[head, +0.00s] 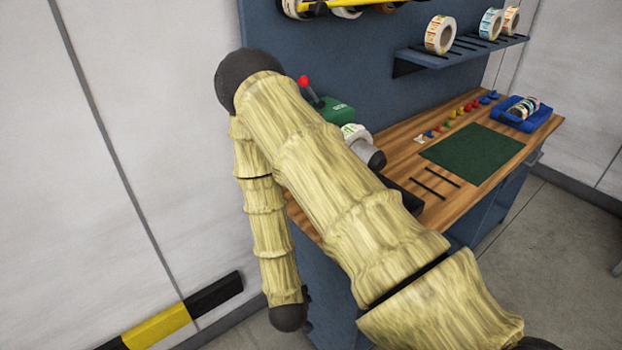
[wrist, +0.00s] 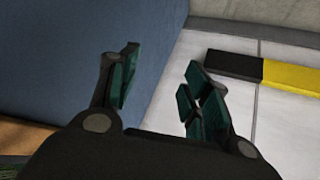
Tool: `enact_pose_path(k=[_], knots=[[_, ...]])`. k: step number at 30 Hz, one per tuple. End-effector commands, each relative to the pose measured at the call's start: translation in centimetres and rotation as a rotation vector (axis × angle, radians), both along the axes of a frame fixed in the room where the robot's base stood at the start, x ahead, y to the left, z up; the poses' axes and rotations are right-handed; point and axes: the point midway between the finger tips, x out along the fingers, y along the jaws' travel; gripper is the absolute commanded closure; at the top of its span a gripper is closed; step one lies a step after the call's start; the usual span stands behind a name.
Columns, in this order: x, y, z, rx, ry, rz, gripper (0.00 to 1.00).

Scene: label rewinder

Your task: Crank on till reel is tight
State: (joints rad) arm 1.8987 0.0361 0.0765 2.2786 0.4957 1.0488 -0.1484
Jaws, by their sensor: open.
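The label rewinder is a green machine (head: 335,110) on the wooden bench, partly hidden behind my arm. A red knob (head: 303,81) on a dark lever stands up at its left. A white reel (head: 355,132) with some green print shows beside a grey cylinder with a dark end (head: 370,153). I cannot tell whether the reel is tight. My gripper (wrist: 160,88) is open and empty in the wrist view, between the blue bench side and the wall. In the head view its fingers are hidden behind my arm.
The wooden bench (head: 405,165) carries a green mat (head: 473,152), several small coloured pieces and a blue tray (head: 507,119) of rolls. A shelf (head: 468,52) holds label rolls. A black and yellow strip (head: 160,325) runs along the wall's foot.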

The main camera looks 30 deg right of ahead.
Motion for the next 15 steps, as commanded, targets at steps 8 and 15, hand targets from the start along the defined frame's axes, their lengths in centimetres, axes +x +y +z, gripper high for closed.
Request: enact_pose_path(k=[8, 15], knots=[[12.6, -4.4, 10.4, -0.304, -0.397, -0.304, 0.52], [15.8, -5.9, 20.7, -0.55, -0.576, -0.623, 0.52]])
